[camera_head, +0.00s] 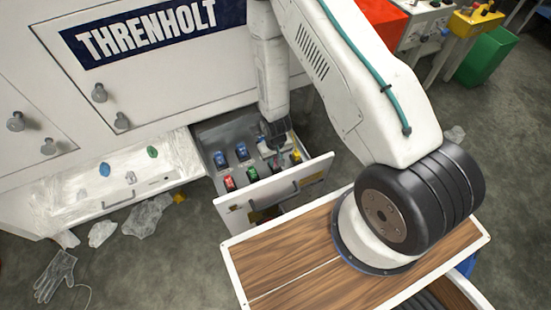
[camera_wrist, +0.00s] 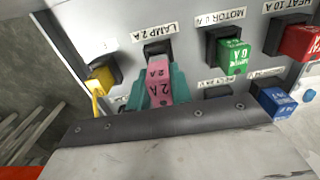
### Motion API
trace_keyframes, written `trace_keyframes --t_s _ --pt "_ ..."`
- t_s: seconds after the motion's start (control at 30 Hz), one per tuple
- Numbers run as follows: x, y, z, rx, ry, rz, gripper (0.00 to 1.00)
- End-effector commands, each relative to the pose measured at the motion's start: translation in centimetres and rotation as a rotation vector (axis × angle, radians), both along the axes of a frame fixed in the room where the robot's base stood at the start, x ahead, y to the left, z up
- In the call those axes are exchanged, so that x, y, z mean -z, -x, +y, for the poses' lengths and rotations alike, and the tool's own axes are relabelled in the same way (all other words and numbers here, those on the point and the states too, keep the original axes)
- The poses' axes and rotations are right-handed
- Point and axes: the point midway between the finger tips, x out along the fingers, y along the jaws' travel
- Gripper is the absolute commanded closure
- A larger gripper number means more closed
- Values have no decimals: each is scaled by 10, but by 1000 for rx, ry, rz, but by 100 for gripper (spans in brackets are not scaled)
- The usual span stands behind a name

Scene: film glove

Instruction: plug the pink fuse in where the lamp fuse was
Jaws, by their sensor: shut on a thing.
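The pink fuse (camera_wrist: 158,84), marked 2 A, sits between the teal fingers of my gripper (camera_wrist: 160,92) in the wrist view. My gripper is shut on it. The black lamp socket (camera_wrist: 158,48), under the label LAMP 2 A (camera_wrist: 153,33), is right at the far end of the fuse. I cannot tell whether the fuse is inside the socket or just in front of it. In the head view my gripper (camera_head: 275,146) reaches down into the open drawer (camera_head: 285,190), and the pink fuse cannot be made out clearly there.
A green motor fuse (camera_wrist: 233,58), a red heat fuse (camera_wrist: 302,42) and a blue fuse (camera_wrist: 275,102) stand to the right. A yellow fuse (camera_wrist: 101,80) is close on the left. Plastic film covers the shelf (camera_head: 115,180) left of the drawer.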

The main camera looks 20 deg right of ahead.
Motion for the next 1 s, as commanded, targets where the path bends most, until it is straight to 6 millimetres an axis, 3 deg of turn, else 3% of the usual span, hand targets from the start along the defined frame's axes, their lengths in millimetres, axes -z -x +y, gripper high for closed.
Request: trace_keyframes --t_s 1.0 --pt "25 0 0 0 0 1 100"
